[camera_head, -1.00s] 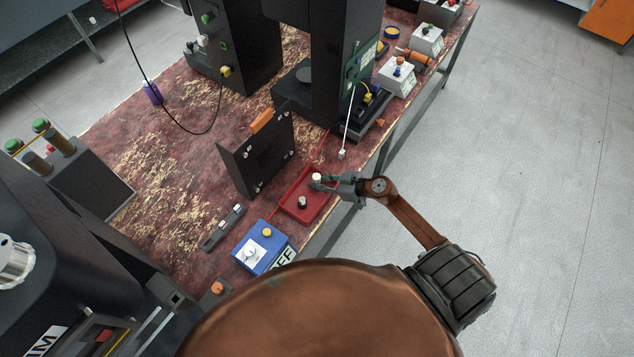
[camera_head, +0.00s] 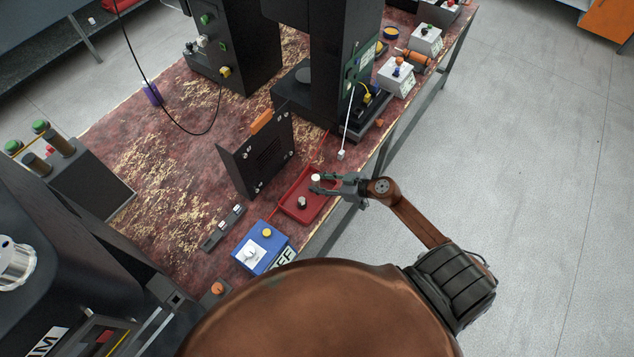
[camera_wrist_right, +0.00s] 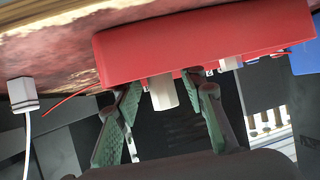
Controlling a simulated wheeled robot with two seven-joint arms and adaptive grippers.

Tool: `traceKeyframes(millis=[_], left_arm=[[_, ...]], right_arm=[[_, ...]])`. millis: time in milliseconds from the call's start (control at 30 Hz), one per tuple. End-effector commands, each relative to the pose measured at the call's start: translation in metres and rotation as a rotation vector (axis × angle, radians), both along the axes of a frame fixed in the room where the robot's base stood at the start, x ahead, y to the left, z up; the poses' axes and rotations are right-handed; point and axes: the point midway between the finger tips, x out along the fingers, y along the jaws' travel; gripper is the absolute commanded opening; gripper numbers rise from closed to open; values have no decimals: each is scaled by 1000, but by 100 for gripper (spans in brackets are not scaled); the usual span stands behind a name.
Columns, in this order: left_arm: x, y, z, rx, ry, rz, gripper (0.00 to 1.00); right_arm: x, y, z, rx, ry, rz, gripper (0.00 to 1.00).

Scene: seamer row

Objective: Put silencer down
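A white cylinder, which I take to be the silencer (camera_head: 316,178), stands in the red tray (camera_head: 322,206) at the bench's right edge. My right gripper (camera_head: 319,183) reaches in from the right with its fingers spread around the cylinder. In the right wrist view, the pale cylinder (camera_wrist_right: 162,92) is between the two green-padded fingers, with a gap visible on each side. The red tray (camera_wrist_right: 200,40) fills the top there. The cylinder's far end is hidden in that view. My left gripper is not in view.
A second small cylinder (camera_head: 302,202) stands in the same tray. A blue control box (camera_head: 262,250) is in front, and a black upright plate (camera_head: 258,160) stands left of the tray. A white cable end (camera_head: 341,155) lies behind. The floor to the right is clear.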

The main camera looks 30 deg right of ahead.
Motion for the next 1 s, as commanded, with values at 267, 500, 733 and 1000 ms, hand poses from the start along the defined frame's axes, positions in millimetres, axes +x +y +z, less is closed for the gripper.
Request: traceKeyframes(millis=[267, 500, 733, 1000], left_arm=[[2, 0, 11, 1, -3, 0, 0], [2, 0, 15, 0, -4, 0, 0], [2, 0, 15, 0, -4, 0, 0], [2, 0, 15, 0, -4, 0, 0]], right_arm=[[-46, -29, 29, -3, 1, 0, 38], [-73, -46, 45, -3, 1, 1, 38], [-80, -51, 51, -1, -2, 1, 38], [-80, -51, 50, -2, -1, 1, 38]])
